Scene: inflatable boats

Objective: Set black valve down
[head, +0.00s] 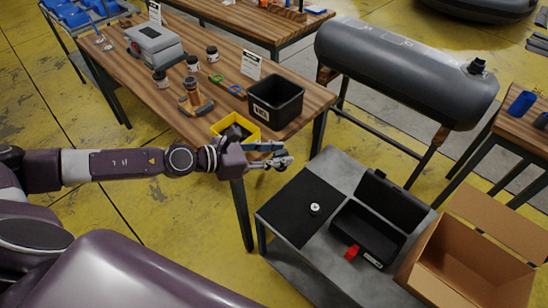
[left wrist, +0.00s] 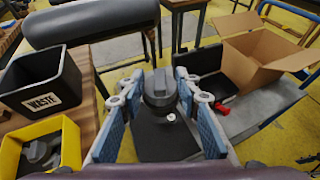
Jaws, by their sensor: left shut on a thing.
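My left gripper (head: 282,157) reaches out from the left over the gap between the wooden table and the grey cart. In the left wrist view, the left gripper (left wrist: 160,92) has its blue-padded fingers on both sides of the black valve (left wrist: 159,87), a dark round-topped piece. It is shut on the valve and holds it in the air. In the head view the valve is hard to make out at the fingers. A black mat (head: 291,193) lies on the grey cart, with a small pale round part (head: 315,208) on it. My right gripper is not in view.
The cart also bears an open black case (head: 366,232) with a red item (head: 351,252) at it. An open cardboard box (head: 466,250) stands right of it. A yellow bin (head: 236,126) and a black waste bin (head: 275,101) stand on the wooden table. Most of the mat is bare.

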